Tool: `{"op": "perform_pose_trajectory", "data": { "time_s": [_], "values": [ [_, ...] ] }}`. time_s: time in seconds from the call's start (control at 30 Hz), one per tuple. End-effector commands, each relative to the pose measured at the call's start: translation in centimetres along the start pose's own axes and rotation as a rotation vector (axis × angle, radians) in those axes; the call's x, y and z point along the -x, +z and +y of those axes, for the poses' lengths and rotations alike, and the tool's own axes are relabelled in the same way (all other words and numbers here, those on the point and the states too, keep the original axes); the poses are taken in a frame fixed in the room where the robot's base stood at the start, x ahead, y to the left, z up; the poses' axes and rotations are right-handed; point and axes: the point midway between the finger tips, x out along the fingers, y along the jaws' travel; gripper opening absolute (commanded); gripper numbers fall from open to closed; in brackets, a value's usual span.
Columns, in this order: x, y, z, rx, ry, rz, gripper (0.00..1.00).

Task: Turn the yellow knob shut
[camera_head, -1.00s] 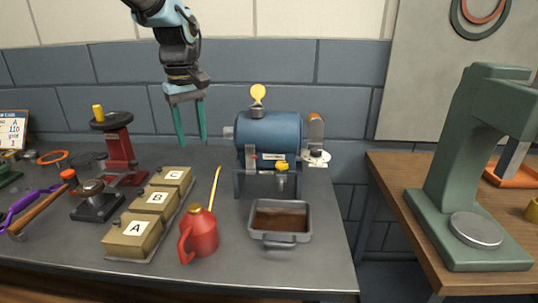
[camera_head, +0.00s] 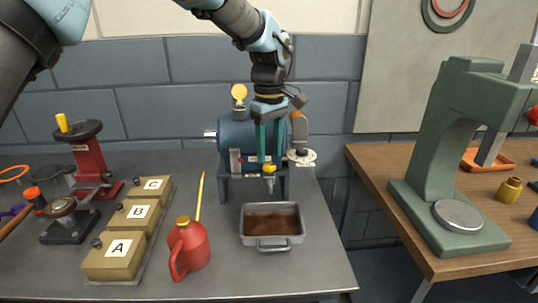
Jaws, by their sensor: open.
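The yellow knob (camera_head: 269,168) sits on a tap at the front of the blue drum-shaped casing (camera_head: 236,134), which stands on a dark frame on the bench. My gripper (camera_head: 268,159) points down in front of the casing with its two teal fingers apart. Its fingertips are just above the knob in the picture; I cannot tell whether they touch it. The fingers hide part of the casing's front. A grey tray (camera_head: 272,241) with brown contents stands below the tap.
A red oil can (camera_head: 188,247) with a long yellow spout stands left of the tray. Boxes marked A, B and C (camera_head: 118,248) and a red hand press (camera_head: 91,160) stand further left. A green press (camera_head: 447,160) stands on the wooden table at right.

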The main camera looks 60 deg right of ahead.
Motion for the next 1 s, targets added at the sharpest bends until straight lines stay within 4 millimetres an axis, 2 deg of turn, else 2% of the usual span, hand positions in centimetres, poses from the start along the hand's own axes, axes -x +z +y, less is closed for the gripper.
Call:
{"op": "perform_pose_trajectory", "data": {
  "time_s": [0.1, 0.23, 0.57, 1.0],
  "values": [
    [-1.5, 0.0, 0.0, 0.0, -0.002, -0.001, 0.52],
    [-2.6, 0.0, 0.0, 0.0, 0.0, 0.0, 0.52],
    [-3.0, 0.0, 0.0, 0.0, 0.001, 0.0, 0.52],
    [-2.9, 0.0, 0.0, 0.0, 0.001, 0.0, 0.03]
  ]
}}
